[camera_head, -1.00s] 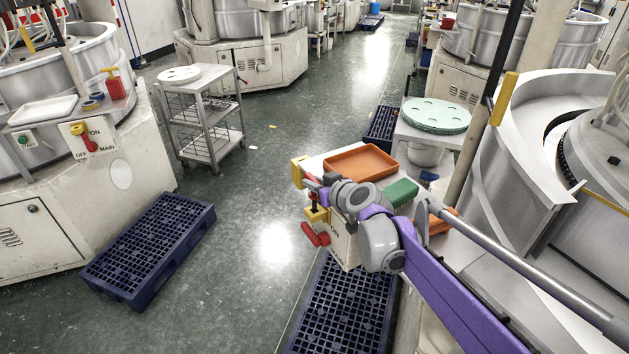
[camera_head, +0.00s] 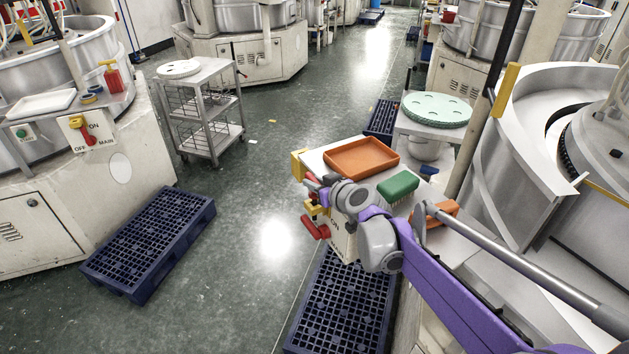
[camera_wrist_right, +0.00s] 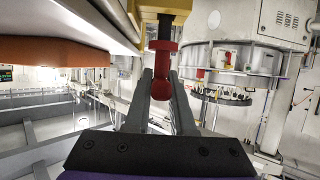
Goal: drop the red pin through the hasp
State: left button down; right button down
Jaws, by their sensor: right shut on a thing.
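My right gripper (camera_head: 316,188) is at the front left corner of the bench, beside a yellow bracket that I take to be the hasp (camera_head: 315,209). In the right wrist view my right gripper (camera_wrist_right: 161,88) is shut on the round red knob of the red pin (camera_wrist_right: 160,89). A red collar and a dark stem show above the knob, close to a yellow part (camera_wrist_right: 202,27). I cannot tell whether the stem is inside the hasp. A red handle (camera_head: 314,227) sits below the hasp on the bench's front. My left gripper is not in view.
An orange tray (camera_head: 361,157), a green brush (camera_head: 398,186) and an orange object (camera_head: 441,213) lie on the bench by my right arm. A dark blue pallet (camera_head: 340,305) lies on the floor below. The floor to the left is open up to another pallet (camera_head: 150,240).

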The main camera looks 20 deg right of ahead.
jog(key=shift+f+b, duration=0.3)
jog(key=shift+f, duration=0.85)
jog(key=c, duration=0.7)
grip_release()
jog(key=v, duration=1)
jog(key=shift+s+d+r+p, duration=0.1)
jog(key=shift+s+r+p, duration=0.1)
jog(key=shift+s+p, duration=0.15)
